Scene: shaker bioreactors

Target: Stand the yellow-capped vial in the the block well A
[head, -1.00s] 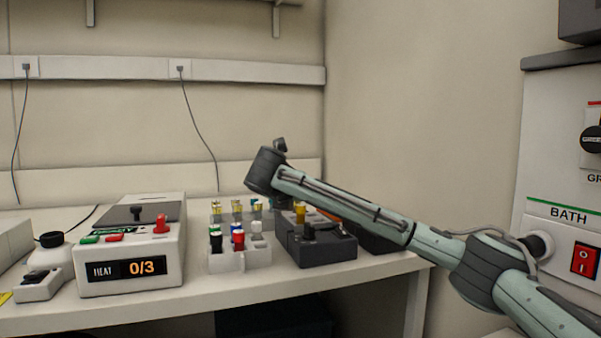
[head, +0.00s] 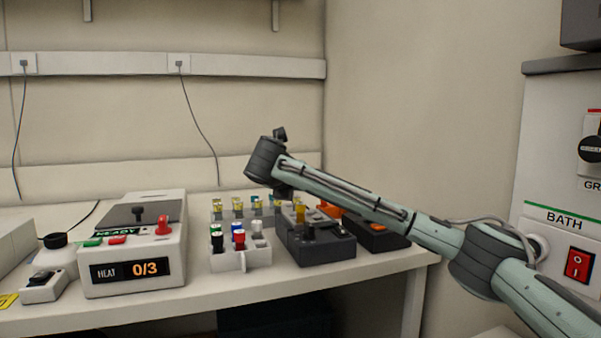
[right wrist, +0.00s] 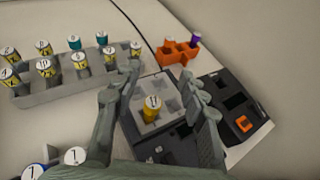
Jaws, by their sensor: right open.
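The yellow-capped vial (head: 300,213) stands upright in a grey block (right wrist: 168,122) on a dark device. In the right wrist view the vial (right wrist: 152,107) sits in one well of that block, with empty wells beside it. I cannot read the well's letter. My right gripper (right wrist: 159,75) is open, its fingers on either side of the vial and block, apart from the vial and holding nothing. In the head view my right gripper (head: 285,190) is mostly hidden by its arm, above the device. My left gripper is out of view.
A long grey rack (right wrist: 60,90) of labelled vials lies beside the block. An orange holder (right wrist: 178,52) stands behind it, and another dark device (right wrist: 235,100) to the right. A white rack (head: 240,262) and a heater (head: 130,265) reading 0/3 stand to the left.

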